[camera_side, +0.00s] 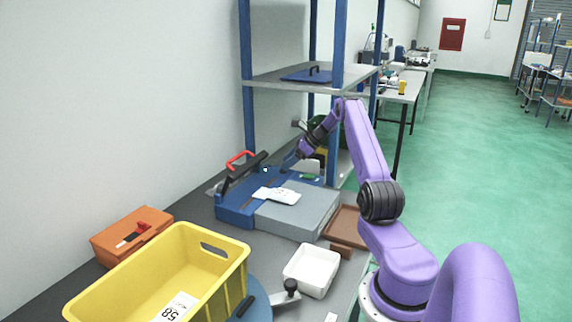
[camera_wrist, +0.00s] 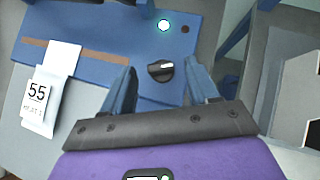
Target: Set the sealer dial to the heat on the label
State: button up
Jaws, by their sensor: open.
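The blue sealer (camera_side: 235,207) stands on the bench in the side view, and its blue panel (camera_wrist: 100,20) fills the upper part of the wrist view. The black dial (camera_wrist: 160,70) sits on this panel, with its white pointer mark towards the right. My gripper (camera_wrist: 162,74) is open, one finger on each side of the dial, apart from it. In the side view my gripper (camera_side: 291,161) hangs over the sealer's far end. A white packet (camera_wrist: 40,97) carries a label with a large 55 and a small heat line whose digit I cannot read surely.
A lit green-white lamp (camera_wrist: 164,25) and a dark round spot (camera_wrist: 185,29) are near the dial. A yellow crate (camera_side: 215,270), orange toolbox (camera_side: 132,236), white tray (camera_side: 312,270) and brown tray (camera_side: 350,225) surround the sealer. A blue-posted shelf (camera_side: 285,84) rises behind it.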

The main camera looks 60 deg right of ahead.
jog(key=shift+x, duration=0.9)
jog(key=c, duration=1.1)
jog(key=shift+o, duration=0.2)
jog(key=shift+w+d+n+g+y, duration=0.15)
jog(key=shift+n+g+y, duration=0.35)
jog(key=shift+n+y, duration=0.6)
jog(key=shift+r+n, duration=0.1)
jog(key=shift+n, duration=0.3)
jog(key=o, duration=1.1)
jog(key=shift+c, duration=0.2)
